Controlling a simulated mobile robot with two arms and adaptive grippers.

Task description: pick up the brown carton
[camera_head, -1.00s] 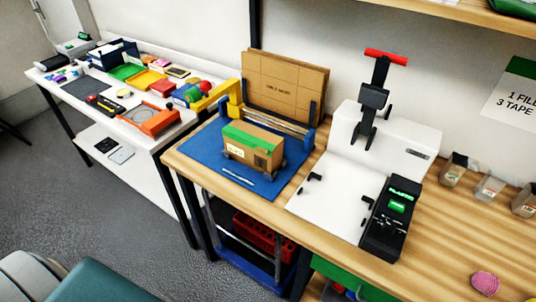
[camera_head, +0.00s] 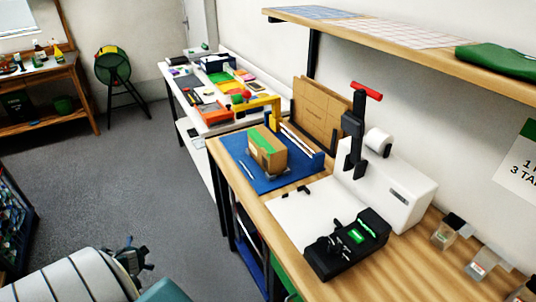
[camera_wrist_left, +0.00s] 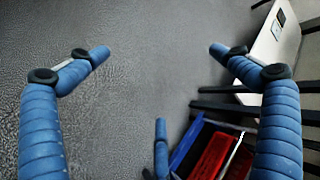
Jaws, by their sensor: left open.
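The brown carton (camera_head: 267,152) with green tape on top sits upright on the blue mat (camera_head: 238,152) on the wooden bench. My left gripper (camera_wrist_left: 158,52) has its blue fingers spread wide and empty above the grey floor in the left wrist view. In the head view my left arm comes in at the lower left, and the dark gripper (camera_head: 130,261) at its end is small, well apart from the carton and in front of the bench. The carton is not in the left wrist view. My right gripper is not in view.
A yellow-and-blue frame (camera_head: 262,103) and flat cardboard sheets (camera_head: 318,112) stand behind the carton. A white machine (camera_head: 393,190) with a black unit (camera_head: 347,243) is to its right. A red bin (camera_wrist_left: 212,155) is below the bench.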

